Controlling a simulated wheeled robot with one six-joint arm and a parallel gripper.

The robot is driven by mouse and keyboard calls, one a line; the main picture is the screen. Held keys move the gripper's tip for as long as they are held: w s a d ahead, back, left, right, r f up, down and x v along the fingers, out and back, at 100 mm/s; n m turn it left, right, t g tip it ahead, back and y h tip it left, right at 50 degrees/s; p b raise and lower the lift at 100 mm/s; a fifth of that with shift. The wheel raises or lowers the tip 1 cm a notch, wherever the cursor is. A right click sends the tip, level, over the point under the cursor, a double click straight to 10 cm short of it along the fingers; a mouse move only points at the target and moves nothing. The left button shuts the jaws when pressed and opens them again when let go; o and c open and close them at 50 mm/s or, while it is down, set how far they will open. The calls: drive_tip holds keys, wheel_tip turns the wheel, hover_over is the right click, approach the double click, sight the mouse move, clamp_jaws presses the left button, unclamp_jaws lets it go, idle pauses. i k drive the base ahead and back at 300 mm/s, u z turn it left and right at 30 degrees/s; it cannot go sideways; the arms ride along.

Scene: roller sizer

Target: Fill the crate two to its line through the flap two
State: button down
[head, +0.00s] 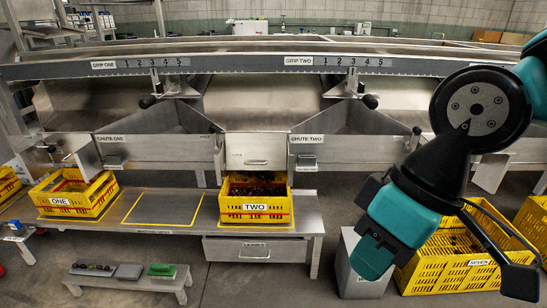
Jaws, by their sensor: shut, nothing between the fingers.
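Crate two (229,210), yellow with a "TWO" label and a red stripe along its front, stands on the metal bench below the chutes. Dark round produce lies in it; its level against any fill line is unclear. Chute two (350,150) is a grey sloping trough above and to the right. A small grey plate with a dark handle (306,160) sits under its label; I cannot tell whether this is flap two or how far it is open. My gripper (519,282) is shut and empty at the lower right, in front of the crate seven and well away from crate two.
Crate one (95,205) stands at the left of the bench, with an empty yellow-outlined space beside crate two. A drawer (255,250) is under the bench. A low stand (130,280) holds small items at the front left. Crate seven (420,278) stands at the right.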

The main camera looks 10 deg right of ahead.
sight(244, 152)
drive_tip(key=i, duration=1.15)
drive_tip(key=u, duration=0.8)
